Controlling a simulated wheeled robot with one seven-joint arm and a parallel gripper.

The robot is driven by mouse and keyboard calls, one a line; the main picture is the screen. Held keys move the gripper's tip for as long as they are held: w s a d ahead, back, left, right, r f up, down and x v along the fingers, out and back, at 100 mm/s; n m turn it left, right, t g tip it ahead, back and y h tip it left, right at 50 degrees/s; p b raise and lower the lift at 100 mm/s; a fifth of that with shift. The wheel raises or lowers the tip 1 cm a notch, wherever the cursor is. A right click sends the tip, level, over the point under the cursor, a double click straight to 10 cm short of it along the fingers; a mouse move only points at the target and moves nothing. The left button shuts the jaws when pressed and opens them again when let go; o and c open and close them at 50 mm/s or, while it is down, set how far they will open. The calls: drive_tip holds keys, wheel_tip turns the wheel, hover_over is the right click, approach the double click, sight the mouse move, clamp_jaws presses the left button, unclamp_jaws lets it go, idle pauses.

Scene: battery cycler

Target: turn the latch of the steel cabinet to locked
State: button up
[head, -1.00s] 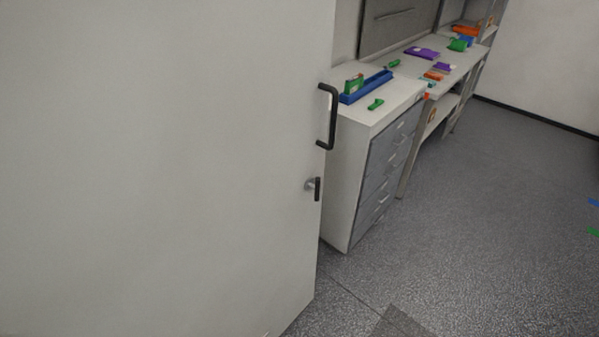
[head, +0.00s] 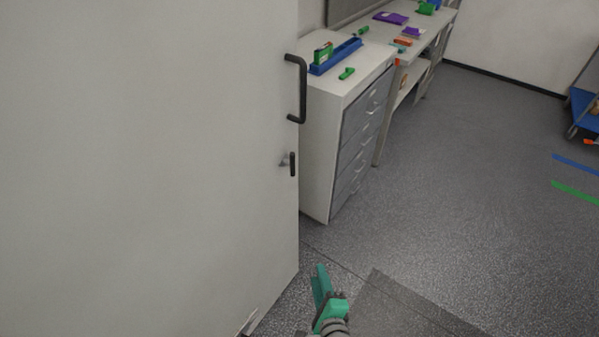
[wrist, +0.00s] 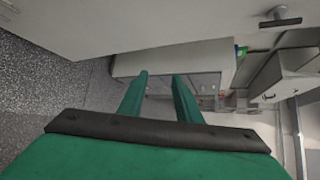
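The steel cabinet's pale grey door (head: 150,150) fills the left of the head view. Its small dark latch (head: 292,164) sits on a light round boss near the door's right edge, with its bar upright in the picture. A black bar handle (head: 299,90) is above it. My green gripper (head: 320,285) is low in the head view, below and right of the latch, apart from it. In the wrist view its two fingers (wrist: 158,85) stand apart with nothing between them. The latch (wrist: 281,22) also shows there, at the top right.
A drawer unit (head: 315,160) stands just right of the door, with a blue tray (head: 335,57) and green items on top. A workbench (head: 425,35) continues behind it. The grey floor to the right is open, with blue and green tape strips. A blue cart (head: 585,105) is far right.

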drive_tip(key=w+d+r+m+y, duration=0.1)
drive_tip(key=w+r+m+y, duration=0.35)
drive_tip(key=w+r, duration=0.5)
drive_tip(key=m+y, duration=0.3)
drive_tip(key=y, duration=0.3)
approach(294, 162)
drive_tip(key=x, duration=0.8)
drive_tip(key=shift+r+h, duration=0.1)
drive_tip(key=shift+h, duration=0.15)
drive_tip(key=shift+c, duration=0.3)
drive_tip(key=shift+d, duration=0.1)
clamp_jaws()
